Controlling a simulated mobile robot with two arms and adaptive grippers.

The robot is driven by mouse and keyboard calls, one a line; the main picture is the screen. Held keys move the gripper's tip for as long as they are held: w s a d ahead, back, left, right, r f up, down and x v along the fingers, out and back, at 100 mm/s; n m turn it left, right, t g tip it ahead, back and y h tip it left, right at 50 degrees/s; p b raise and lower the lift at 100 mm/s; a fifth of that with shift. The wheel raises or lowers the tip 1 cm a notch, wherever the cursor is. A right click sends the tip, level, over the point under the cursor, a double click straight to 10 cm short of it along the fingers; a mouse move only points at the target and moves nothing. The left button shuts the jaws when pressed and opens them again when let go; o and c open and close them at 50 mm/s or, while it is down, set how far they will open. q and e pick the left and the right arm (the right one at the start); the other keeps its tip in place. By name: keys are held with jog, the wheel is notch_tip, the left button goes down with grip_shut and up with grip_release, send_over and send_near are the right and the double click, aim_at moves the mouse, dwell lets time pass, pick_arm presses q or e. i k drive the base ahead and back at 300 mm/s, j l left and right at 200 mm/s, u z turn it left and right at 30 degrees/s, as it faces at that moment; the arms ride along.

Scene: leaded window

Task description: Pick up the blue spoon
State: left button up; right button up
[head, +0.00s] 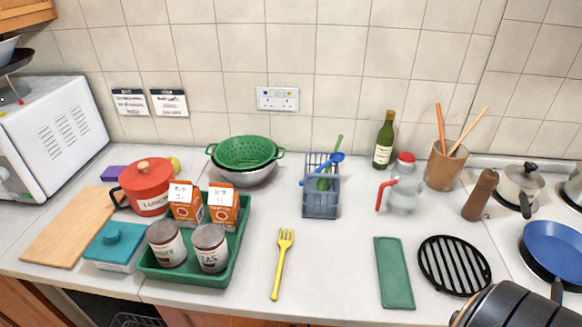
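The blue spoon (336,158) leans at a tilt in a grey-blue utensil caddy (321,204) near the middle of the counter. Its bowl is up and to the right, and its handle slants down to the left across the caddy. A green utensil (338,143) stands in the same caddy, close beside the spoon. Neither of my grippers is clearly in view. A dark rounded shape at the bottom right edge is cut off, and I cannot tell what it is.
A yellow fork (281,262) lies in front of the caddy. A green colander (245,152) is to its left, a clear jug with red lid (405,183) to its right. A green tray (219,276) holds cans and cartons. The counter directly before the caddy is clear.

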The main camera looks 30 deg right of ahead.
aim_at(336, 158)
jog(key=z, duration=1.35)
jog(key=l, duration=0.15)
